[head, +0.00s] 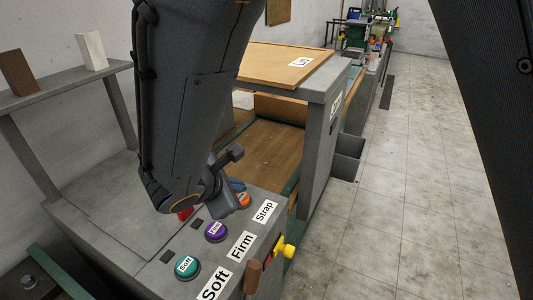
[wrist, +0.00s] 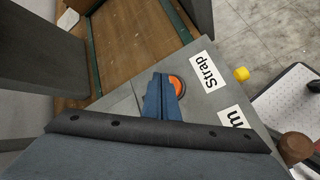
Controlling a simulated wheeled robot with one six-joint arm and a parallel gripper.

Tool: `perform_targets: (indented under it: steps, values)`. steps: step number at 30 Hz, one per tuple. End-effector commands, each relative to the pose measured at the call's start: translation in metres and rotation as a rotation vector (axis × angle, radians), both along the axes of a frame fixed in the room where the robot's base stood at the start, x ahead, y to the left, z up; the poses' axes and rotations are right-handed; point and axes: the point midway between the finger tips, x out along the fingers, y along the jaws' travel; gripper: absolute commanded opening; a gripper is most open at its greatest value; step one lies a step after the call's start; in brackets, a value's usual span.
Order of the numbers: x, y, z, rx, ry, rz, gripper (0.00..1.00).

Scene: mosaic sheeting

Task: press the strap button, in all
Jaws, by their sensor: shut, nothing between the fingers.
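The strap button is an orange button (head: 243,199) on the sloped grey panel, beside the white "Strap" label (head: 265,211). It also shows in the wrist view as an orange disc (wrist: 176,86) in a dark ring, left of the "Strap" label (wrist: 207,73). My gripper (head: 236,187) is shut and empty. Its blue fingers (wrist: 161,97) lie over or just beside the button's left side in the wrist view and hide part of it. I cannot tell whether the fingertips touch the button.
A purple button (head: 216,231) by "Firm" and a teal button (head: 187,267) by "Soft" sit nearer on the panel. A yellow knob (head: 284,249) and a brown handle (head: 253,277) stick out at the panel's right edge. A grey post (head: 318,148) stands beyond. The floor at right is clear.

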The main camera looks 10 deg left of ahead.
Motion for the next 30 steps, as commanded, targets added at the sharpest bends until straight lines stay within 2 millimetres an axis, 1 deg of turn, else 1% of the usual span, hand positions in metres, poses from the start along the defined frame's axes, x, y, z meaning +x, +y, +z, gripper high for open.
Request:
perform_targets:
  steps: [22,30]
  values:
    - [0.0,0.0001,-0.0005,0.0,0.0,0.0,0.0]
    - [0.0002,0.0001,-0.008,0.0,-0.001,0.001,0.0]
